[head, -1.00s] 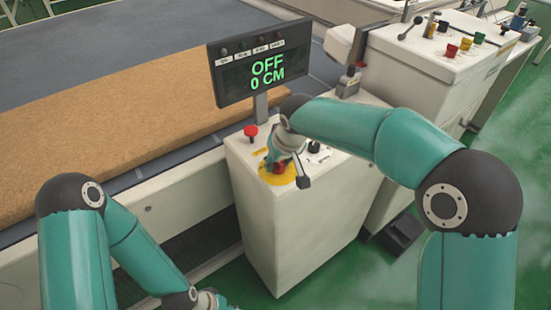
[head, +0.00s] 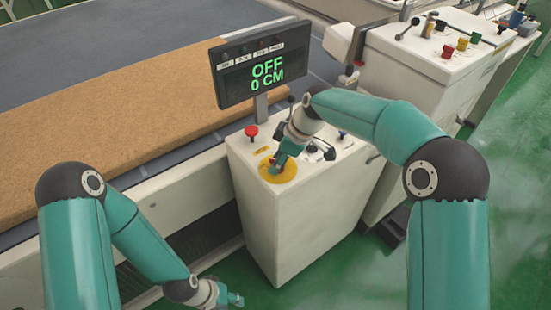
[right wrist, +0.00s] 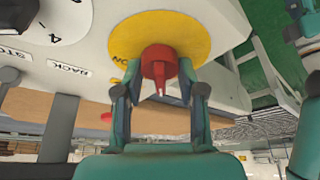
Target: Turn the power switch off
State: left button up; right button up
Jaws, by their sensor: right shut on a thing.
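The power switch is a red knob (right wrist: 159,66) on a round yellow plate, which shows in the right wrist view (right wrist: 195,30) and on top of the white control box in the head view (head: 290,173). My right gripper (head: 276,163) reaches down over the plate from the right. In the right wrist view its two fingers (right wrist: 160,88) are shut on the red knob, one on each side. In the head view the gripper mostly hides the knob. The display (head: 262,75) reads OFF and 0 CM in green. My left gripper (head: 236,299) hangs low by the bottom edge, away from the box; its opening is unclear.
A red mushroom button (head: 251,131) stands on the control box (head: 285,225), left of my right gripper. Other dark levers and knobs sit behind it. A brown mattress (head: 90,135) lies on the conveyor at left. Green floor (head: 350,280) is clear in front.

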jog(key=shift+a+n, duration=0.1)
jog(key=shift+n, duration=0.5)
jog(key=shift+g, duration=0.3)
jog(key=o, duration=1.1)
jog(key=shift+o, duration=0.2)
jog(key=shift+d+r, duration=0.25)
jog(key=shift+r, duration=0.25)
jog(key=v, duration=1)
jog(key=shift+d+r, duration=0.2)
jog(key=shift+r, duration=0.1)
